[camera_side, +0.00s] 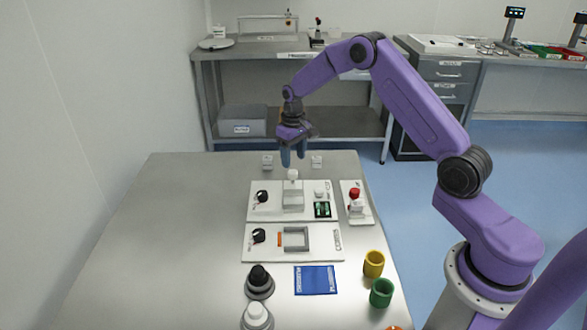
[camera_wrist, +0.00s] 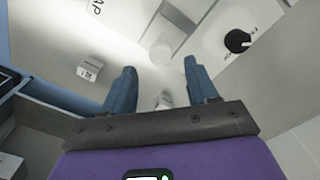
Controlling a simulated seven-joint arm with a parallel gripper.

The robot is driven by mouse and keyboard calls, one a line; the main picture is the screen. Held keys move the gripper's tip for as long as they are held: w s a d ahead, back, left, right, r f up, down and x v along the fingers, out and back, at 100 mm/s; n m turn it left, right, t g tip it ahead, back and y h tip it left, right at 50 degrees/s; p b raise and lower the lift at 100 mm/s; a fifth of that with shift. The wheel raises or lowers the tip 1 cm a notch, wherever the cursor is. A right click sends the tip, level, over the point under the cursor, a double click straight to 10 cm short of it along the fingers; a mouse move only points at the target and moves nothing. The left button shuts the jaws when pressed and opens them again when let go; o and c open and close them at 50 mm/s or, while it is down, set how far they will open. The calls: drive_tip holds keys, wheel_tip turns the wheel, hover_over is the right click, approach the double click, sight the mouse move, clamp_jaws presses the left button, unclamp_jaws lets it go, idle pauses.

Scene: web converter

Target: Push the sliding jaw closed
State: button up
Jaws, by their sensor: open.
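My gripper (camera_side: 293,161) is open and empty, its two blue fingers pointing down above the back edge of the upper white panel (camera_side: 265,212). A silver block (camera_side: 293,197) stands on that panel with a pale round knob (camera_side: 293,174) at its back, just below my fingertips. In the wrist view, the knob (camera_wrist: 161,52) lies ahead of the gap between my fingertips (camera_wrist: 160,66), apart from them. The lower panel (camera_side: 262,254) carries a square grey frame (camera_side: 296,239) with an orange strip (camera_side: 280,239) at its left. I cannot tell for certain which part is the sliding jaw.
Black dials (camera_side: 262,196) sit on both panels. A red button unit (camera_side: 355,200) stands at the right. Two small pale blocks (camera_side: 267,162) stand behind. The table's left is clear.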

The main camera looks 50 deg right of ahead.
sight(293, 172)
drive_tip(key=shift+f, duration=2.5)
